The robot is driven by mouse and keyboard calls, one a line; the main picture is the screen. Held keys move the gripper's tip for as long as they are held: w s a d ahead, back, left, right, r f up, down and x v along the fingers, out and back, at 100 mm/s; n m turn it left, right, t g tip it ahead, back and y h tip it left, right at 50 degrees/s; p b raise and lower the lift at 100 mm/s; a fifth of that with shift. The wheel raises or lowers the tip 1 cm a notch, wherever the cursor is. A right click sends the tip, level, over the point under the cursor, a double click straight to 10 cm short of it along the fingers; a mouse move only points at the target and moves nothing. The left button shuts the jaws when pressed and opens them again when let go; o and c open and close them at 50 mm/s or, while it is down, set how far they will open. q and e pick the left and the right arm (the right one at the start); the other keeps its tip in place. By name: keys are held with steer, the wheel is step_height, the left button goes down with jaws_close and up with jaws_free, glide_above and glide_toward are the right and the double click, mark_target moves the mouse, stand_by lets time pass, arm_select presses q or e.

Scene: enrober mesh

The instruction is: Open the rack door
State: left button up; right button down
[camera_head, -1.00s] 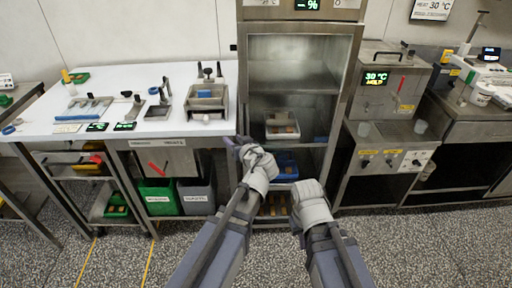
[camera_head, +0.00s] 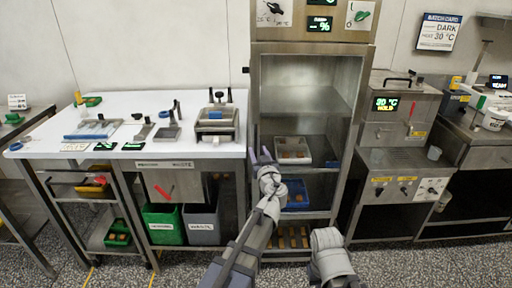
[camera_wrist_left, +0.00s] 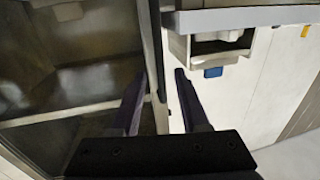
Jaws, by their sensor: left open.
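The rack is a tall steel cabinet (camera_head: 364,100) in the middle of the head view. Its front looks shut, with trays showing inside behind what seems to be a glass door. My left gripper (camera_head: 262,154) is open in front of the rack's left edge, at about mid height. In the left wrist view the open fingers (camera_wrist_left: 160,76) point at a vertical steel door edge (camera_wrist_left: 150,40), which appears between them with a thin dark upright strip. I cannot tell whether they touch it. My right wrist shows low in the head view, but its gripper does not.
A white worktable (camera_head: 60,147) with tools stands left of the rack, with a green bin (camera_head: 163,225) and a grey bin (camera_head: 203,226) below. A steel machine (camera_head: 405,130) stands close on the right. Speckled floor lies in front.

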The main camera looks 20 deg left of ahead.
mark_target(256, 147)
arm_select(q)
steer(key=x, duration=0.4)
steer(key=shift+w+a, duration=0.15)
steer(key=shift+w, duration=0.05)
steer(key=shift+c, duration=0.2)
jaws_close()
steer(key=shift+s, duration=0.1)
stand_by(0.9)
